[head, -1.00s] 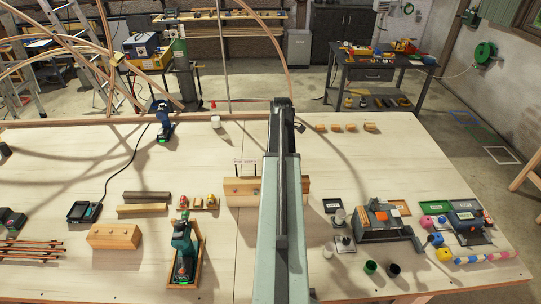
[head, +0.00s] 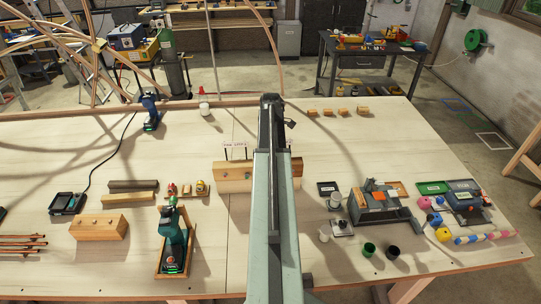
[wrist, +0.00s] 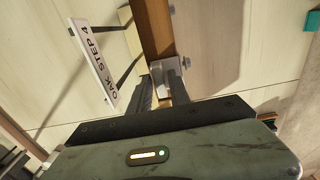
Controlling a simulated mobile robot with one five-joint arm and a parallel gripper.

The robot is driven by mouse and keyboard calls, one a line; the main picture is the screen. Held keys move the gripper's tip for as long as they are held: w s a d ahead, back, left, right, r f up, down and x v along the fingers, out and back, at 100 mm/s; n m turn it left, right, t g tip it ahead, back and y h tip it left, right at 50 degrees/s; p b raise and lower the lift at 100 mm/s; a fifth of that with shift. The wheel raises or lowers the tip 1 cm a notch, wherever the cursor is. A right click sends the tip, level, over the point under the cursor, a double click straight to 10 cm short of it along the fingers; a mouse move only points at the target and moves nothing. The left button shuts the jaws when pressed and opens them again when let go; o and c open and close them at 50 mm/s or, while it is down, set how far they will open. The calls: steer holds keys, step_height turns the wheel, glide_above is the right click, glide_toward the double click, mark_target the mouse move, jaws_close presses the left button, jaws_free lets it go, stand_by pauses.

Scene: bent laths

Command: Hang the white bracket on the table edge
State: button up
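A pale grey-white bracket (wrist: 158,70) shows in the wrist view between the dark fingers of my gripper (wrist: 162,88). The fingers appear closed on its near part. Its far end lies against or just over a brown wooden strip (wrist: 153,28); I cannot tell whether it touches. In the head view my arm covers the middle of the table and hides the bracket. The pale table top (head: 190,135) has a wooden strip along its far edge (head: 60,121).
A white label reading "OAK STEP 4" (wrist: 92,60) stands close left of my fingers in the wrist view. A wooden block (head: 232,178) lies under my arm. A blue drill (head: 151,112), a white bottle (head: 204,107) and small wood blocks (head: 343,111) stand toward the back.

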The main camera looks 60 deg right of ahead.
jaws_close()
steer(key=shift+s+a+r, duration=0.1)
steer(key=shift+a, duration=0.05)
steer(key=shift+r+p, duration=3.15)
steer(key=shift+p, duration=0.1)
steer(key=shift+f, duration=0.1)
